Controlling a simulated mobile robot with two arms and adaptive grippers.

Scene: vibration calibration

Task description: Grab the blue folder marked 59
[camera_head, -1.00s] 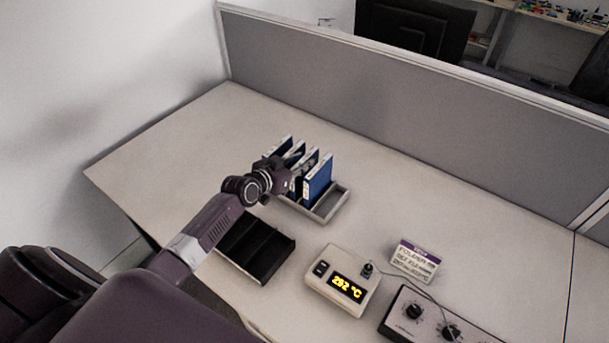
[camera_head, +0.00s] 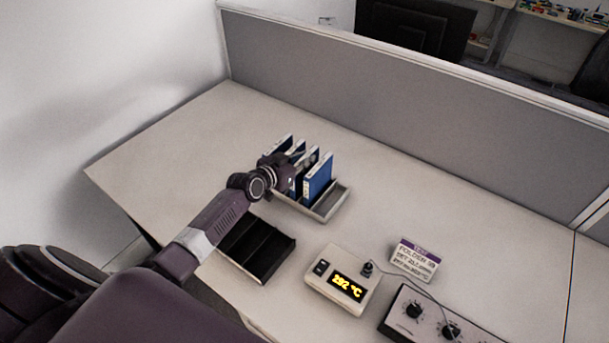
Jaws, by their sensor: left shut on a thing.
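Several blue folders stand upright in a grey rack (camera_head: 326,209) on the desk. The rightmost blue folder (camera_head: 318,178) shows its broad blue face; its number is too small to read. Another blue folder (camera_head: 285,145) stands at the rack's left end. My left gripper (camera_head: 297,168) reaches in from the left among the folders and is shut on one of the middle ones; its fingers are mostly hidden, and I cannot read that folder's mark. My right gripper is not in view.
An empty black tray (camera_head: 259,250) lies in front of the rack. A temperature box (camera_head: 342,280) reading 292 °C, a folder sign (camera_head: 415,260) and a knob panel (camera_head: 437,318) stand to the right. A grey partition (camera_head: 400,110) closes the back. The left desk is clear.

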